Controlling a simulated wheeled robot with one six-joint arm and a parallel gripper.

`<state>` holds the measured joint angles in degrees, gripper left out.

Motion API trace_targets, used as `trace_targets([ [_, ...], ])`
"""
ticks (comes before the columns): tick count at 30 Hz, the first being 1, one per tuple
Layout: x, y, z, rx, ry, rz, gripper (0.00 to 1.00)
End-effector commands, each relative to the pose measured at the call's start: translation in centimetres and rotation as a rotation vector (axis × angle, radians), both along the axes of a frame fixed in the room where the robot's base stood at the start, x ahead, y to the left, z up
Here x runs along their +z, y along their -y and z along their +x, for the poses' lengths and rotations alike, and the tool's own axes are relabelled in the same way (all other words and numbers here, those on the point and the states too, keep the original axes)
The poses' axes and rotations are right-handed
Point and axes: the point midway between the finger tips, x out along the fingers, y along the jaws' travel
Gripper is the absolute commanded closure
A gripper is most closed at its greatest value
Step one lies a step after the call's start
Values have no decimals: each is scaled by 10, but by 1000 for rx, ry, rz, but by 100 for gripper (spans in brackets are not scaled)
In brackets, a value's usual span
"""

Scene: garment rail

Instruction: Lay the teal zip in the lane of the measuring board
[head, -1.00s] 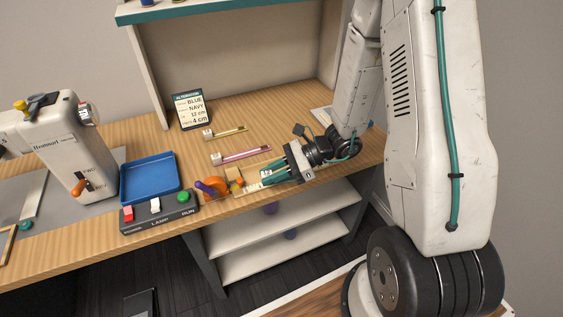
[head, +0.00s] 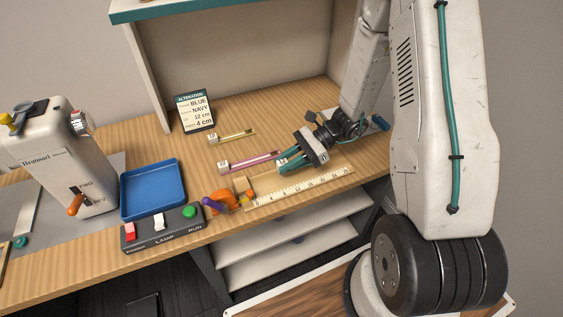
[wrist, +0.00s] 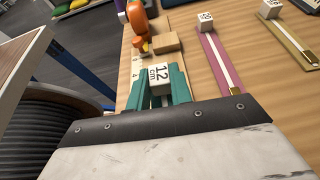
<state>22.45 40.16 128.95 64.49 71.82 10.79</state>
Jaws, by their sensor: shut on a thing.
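My gripper (head: 284,160) is shut on the white end block (wrist: 160,75) marked "12 cm", which sits between the teal fingertips in the wrist view. The teal tape of the zip cannot be told apart from the teal fingers and is mostly hidden by the gripper. The measuring board (head: 300,190), pale with a printed scale, lies along the table's front edge. In the head view my gripper is just behind the board; in the wrist view the scale (wrist: 134,76) shows left of the fingers. Whether the block touches anything below is unclear.
A pink zip (head: 250,162) and a yellow zip (head: 235,137) lie behind the board. A blue tray (head: 153,190) and a switch box (head: 162,228) are further left.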

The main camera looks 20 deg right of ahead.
Motion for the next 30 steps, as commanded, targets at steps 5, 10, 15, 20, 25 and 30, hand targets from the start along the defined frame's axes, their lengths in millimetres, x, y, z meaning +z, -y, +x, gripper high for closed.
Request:
trace_targets([
  [5, -10, -3, 4, 10, -4, 2, 100],
  [10, -35, -7, 5, 17, -3, 2, 100],
  [15, -36, -10, 5, 22, 1, 0, 100],
  [20, -36, -9, 5, 20, 0, 0, 48],
  [25, -36, -8, 5, 18, 0, 0, 48],
  [30, -35, -4, 5, 16, 1, 0, 48],
])
